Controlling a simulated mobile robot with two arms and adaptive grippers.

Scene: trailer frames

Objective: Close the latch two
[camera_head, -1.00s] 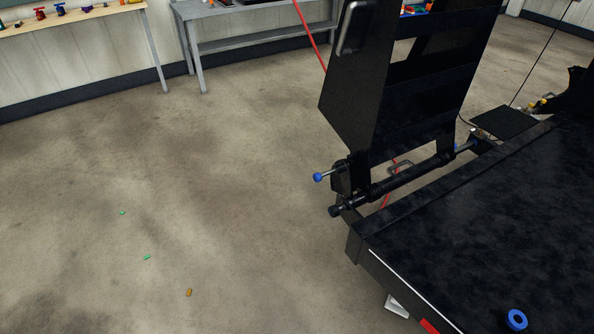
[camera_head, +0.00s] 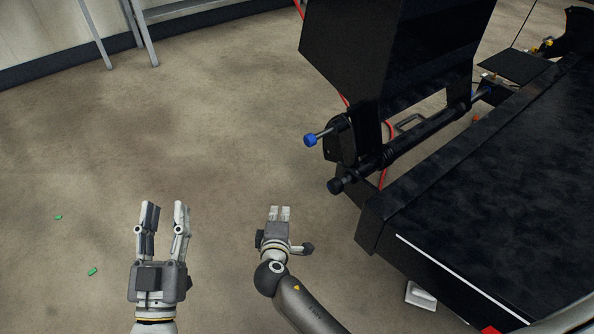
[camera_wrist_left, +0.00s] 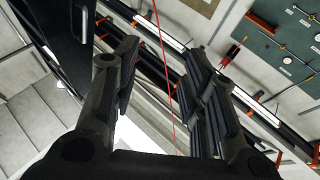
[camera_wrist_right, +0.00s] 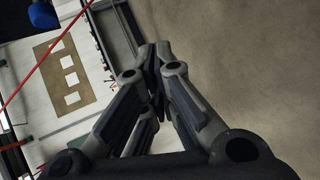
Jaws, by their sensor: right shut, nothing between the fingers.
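A blue-knobbed latch pin (camera_head: 311,140) sticks out leftward from the hinge of the raised black ramp (camera_head: 350,60) on the trailer. A blue rounded thing, possibly this knob, shows at the top left of the right wrist view (camera_wrist_right: 44,14). My left gripper (camera_head: 165,207) is open and empty over the floor, well left of the trailer. My right gripper (camera_head: 280,212) is shut and empty, below and left of the knob and apart from it. A second latch near the ramp's far end is partly hidden, with a bit of blue (camera_head: 489,89) visible there.
The black trailer bed (camera_head: 500,190) fills the right side. A hinge bar (camera_head: 410,140) runs along the ramp's foot, and a red cable hangs behind it. Small green pieces (camera_head: 92,271) lie on the floor at left.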

